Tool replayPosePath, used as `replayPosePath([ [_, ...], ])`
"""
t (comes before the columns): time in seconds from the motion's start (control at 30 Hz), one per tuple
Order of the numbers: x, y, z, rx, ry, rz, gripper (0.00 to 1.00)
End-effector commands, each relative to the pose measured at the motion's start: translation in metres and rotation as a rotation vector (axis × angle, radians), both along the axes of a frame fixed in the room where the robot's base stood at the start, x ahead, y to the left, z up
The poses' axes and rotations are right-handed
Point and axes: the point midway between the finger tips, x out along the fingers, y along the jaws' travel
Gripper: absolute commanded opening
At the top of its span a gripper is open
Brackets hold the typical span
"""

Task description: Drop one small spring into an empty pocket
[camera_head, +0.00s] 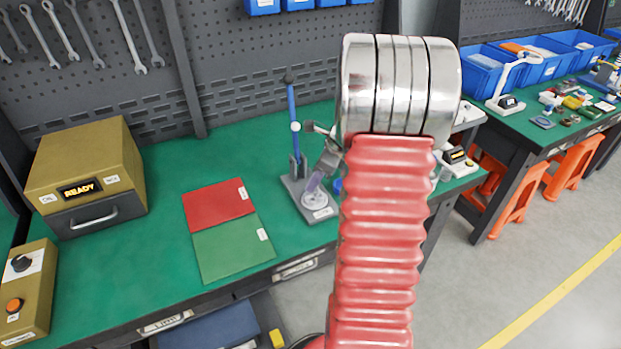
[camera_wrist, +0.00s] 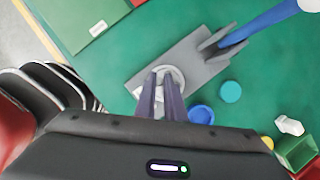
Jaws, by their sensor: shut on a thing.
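My gripper (camera_wrist: 162,76) points down over a white round piece (camera_wrist: 179,74) on the grey base of a stand (camera_wrist: 202,62). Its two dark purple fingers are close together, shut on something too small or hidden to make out. In the head view my gripper (camera_head: 315,186) is just above the white round piece (camera_head: 316,201) on the stand's base (camera_head: 297,189); I cannot tell whether they touch. No small spring and no empty pocket can be made out in either view.
A blue post (camera_head: 293,125) rises from the stand close to my gripper. A blue round dish (camera_wrist: 201,114) and a teal disc (camera_wrist: 230,92) lie beside the base. Red (camera_head: 217,203) and green (camera_head: 235,248) mats lie left. A READY box (camera_head: 85,165) stands farther left.

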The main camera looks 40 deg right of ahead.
Motion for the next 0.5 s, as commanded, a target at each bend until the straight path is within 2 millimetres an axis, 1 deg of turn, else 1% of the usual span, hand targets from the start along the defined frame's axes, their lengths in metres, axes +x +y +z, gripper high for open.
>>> replayPosePath([
  [0.03,0.000,0.001,-0.005,0.001,0.002,0.001,0.00],
  [0.2,0.000,0.000,-0.013,-0.001,0.001,0.001,0.00],
  [0.5,0.000,0.000,-0.015,0.000,0.000,0.001,0.00],
])
